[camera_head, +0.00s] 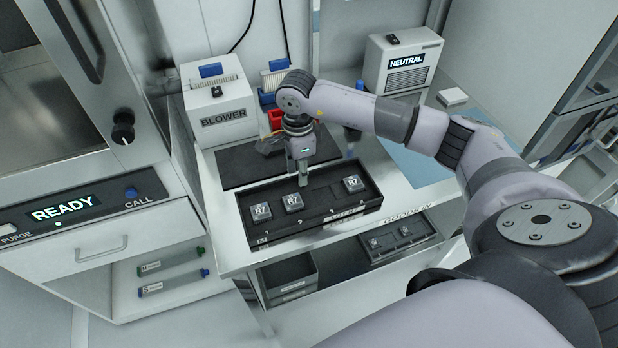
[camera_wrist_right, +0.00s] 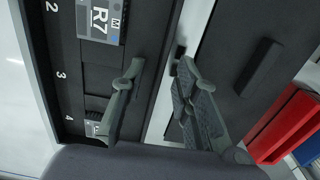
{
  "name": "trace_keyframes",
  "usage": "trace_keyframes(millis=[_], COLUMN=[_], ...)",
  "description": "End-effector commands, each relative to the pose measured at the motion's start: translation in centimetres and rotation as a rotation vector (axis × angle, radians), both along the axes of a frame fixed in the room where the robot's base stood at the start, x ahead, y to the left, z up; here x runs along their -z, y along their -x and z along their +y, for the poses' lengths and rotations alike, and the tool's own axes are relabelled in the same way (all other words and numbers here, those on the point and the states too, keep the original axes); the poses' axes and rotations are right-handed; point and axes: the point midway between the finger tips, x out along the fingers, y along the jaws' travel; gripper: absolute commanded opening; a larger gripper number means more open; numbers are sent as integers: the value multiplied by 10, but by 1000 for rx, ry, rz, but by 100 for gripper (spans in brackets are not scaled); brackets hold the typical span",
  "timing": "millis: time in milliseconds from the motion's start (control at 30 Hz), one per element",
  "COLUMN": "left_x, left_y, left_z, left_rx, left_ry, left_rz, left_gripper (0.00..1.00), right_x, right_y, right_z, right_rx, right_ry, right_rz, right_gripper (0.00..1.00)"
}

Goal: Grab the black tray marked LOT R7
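The black tray (camera_head: 322,206) lies on the white bench top and holds a few dark chips marked R7 (camera_head: 262,211). A pale label on its front wall is too small to read surely. My right gripper (camera_head: 303,181) points down at the tray's back side. In the right wrist view the tray (camera_wrist_right: 68,72) is at left, with slot numbers and an R7 chip (camera_wrist_right: 100,20). The gripper (camera_wrist_right: 157,72) is open there, one finger over the tray's side and the other beyond its long edge. I cannot tell whether the fingers touch the wall. My left gripper is not in view.
A dark mat (camera_head: 258,167) lies behind the tray, with a blower (camera_head: 222,108) and a red bin (camera_head: 276,119) at the back. A neutral unit (camera_head: 403,62) stands at back right. Below the bench are another tray (camera_head: 405,236) and a grey bin (camera_head: 290,280).

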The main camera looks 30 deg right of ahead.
Motion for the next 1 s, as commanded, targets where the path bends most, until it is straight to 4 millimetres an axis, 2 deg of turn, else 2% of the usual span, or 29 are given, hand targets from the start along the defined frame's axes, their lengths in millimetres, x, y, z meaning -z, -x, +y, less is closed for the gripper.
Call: trace_keyframes(millis=[767, 1000], left_x=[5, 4], left_y=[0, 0], left_z=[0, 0], left_rx=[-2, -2], left_ry=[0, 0], left_rz=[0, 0], left_gripper=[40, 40], right_x=[8, 7], right_y=[0, 0], right_z=[0, 0], right_rx=[0, 0], right_ry=[0, 0], right_rz=[-1, -1], right_gripper=[28, 12])
